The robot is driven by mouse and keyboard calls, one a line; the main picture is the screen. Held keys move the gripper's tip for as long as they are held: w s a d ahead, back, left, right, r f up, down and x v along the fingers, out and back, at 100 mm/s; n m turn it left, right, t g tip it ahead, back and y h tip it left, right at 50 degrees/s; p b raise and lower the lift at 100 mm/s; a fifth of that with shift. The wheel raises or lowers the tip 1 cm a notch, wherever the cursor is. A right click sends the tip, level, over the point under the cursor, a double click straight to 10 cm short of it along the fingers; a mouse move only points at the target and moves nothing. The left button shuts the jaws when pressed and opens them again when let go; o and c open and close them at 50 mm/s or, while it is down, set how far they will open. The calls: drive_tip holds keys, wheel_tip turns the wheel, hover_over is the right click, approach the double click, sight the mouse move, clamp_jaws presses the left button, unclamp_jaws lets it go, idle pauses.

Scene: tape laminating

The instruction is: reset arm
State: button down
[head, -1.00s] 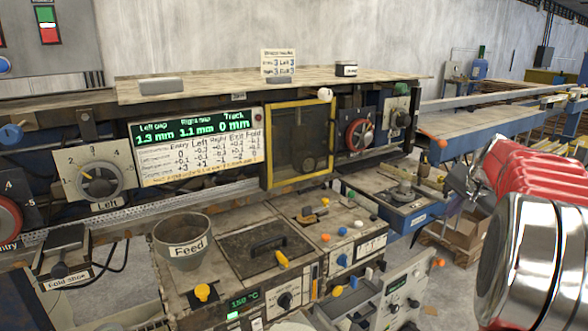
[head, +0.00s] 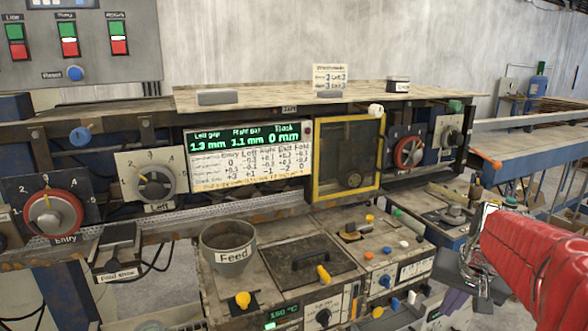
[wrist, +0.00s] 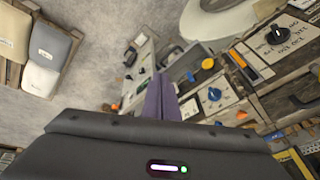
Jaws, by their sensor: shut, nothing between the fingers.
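My gripper shows in the wrist view with its purple fingers (wrist: 160,98) together and nothing between them. In the head view my red arm comes in from the right, and the purple fingers (head: 454,300) hang low beside the control boxes, partly hidden. The laminating machine stands in front of me. Its display (head: 246,157) reads left gap 1.3 mm, right gap 1.1 mm and track 0 mm. The Entry dial (head: 52,215), Left dial (head: 154,184) and grey Feed cup (head: 229,250) are to the left of my arm.
A yellow-framed window (head: 349,158) sits mid-machine. A panel with a blue Reset button (head: 75,73) is at upper left. In the wrist view a wooden crate with pale sacks (wrist: 45,55) stands on the floor at left. Concrete floor is open beside it.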

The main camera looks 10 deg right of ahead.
drive_tip(key=s+a+n+t, duration=0.1)
drive_tip(key=s+a+n, duration=0.3)
drive_tip(key=a, duration=0.8)
drive_tip(key=s+a+n+y, duration=0.1)
drive_tip(key=s+a+n, duration=0.3)
drive_tip(key=s+a, duration=0.3)
drive_tip(key=a, duration=0.4)
drive_tip(key=shift+s+a+r+t, duration=0.25)
drive_tip(key=shift+s+a+t, duration=0.15)
